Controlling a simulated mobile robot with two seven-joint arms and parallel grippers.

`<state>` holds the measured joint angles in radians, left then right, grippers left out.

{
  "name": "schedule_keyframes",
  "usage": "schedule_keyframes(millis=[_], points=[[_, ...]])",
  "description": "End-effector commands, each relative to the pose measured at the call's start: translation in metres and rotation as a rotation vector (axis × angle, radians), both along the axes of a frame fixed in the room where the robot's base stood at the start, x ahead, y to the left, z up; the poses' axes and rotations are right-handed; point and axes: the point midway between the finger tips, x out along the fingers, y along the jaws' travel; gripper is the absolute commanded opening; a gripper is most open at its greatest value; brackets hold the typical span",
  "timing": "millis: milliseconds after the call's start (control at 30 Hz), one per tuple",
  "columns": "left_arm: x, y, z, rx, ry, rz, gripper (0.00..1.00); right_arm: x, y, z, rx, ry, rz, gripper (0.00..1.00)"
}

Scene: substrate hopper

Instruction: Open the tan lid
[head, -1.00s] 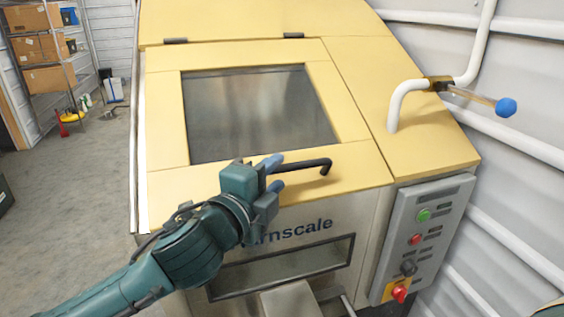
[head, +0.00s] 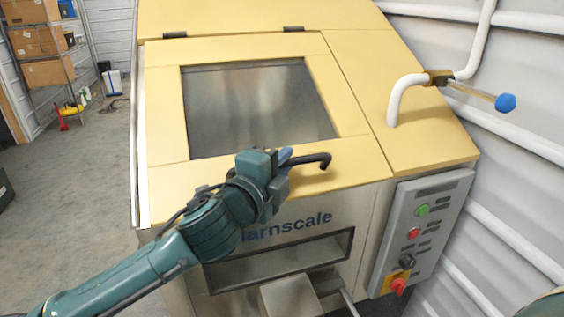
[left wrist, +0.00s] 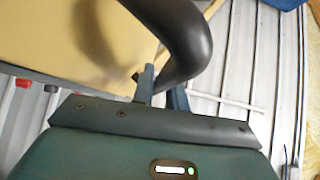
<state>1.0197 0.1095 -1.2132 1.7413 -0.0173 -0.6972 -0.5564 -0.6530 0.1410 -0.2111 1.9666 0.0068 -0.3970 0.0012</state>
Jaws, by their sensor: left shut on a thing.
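The tan lid (head: 350,122) with its dark window (head: 258,105) lies closed on the front of the machine, with hinges along its top edge. A black bar handle (head: 318,160) stands out near its lower edge. My left gripper (head: 287,156) is shut on the left part of this handle and partly hides it. In the left wrist view the dark curved handle (left wrist: 188,40) rises beside the gripper's fingers (left wrist: 160,92), with the tan surface behind it. My right gripper is not in view.
A grey control panel (head: 427,225) with buttons is at the machine's right front. A white pipe with a blue-ended lever (head: 505,102) is at the upper right. A slot and chute (head: 290,297) sit below the lid. Open floor (head: 75,190) and shelves with boxes (head: 40,45) are at left.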

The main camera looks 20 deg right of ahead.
Motion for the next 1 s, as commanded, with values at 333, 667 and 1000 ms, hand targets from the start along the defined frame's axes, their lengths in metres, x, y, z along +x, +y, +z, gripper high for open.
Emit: schedule_keyframes(millis=[333,667,1000], points=[[0.000,0.000,0.000,0.000,0.000,0.000,0.00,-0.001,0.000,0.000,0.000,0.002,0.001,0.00],[-0.006,0.000,0.016,0.000,0.027,-0.002,0.00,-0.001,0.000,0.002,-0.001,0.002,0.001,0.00],[-0.030,0.001,0.104,0.011,0.225,-0.003,0.00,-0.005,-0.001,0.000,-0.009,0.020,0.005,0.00]])
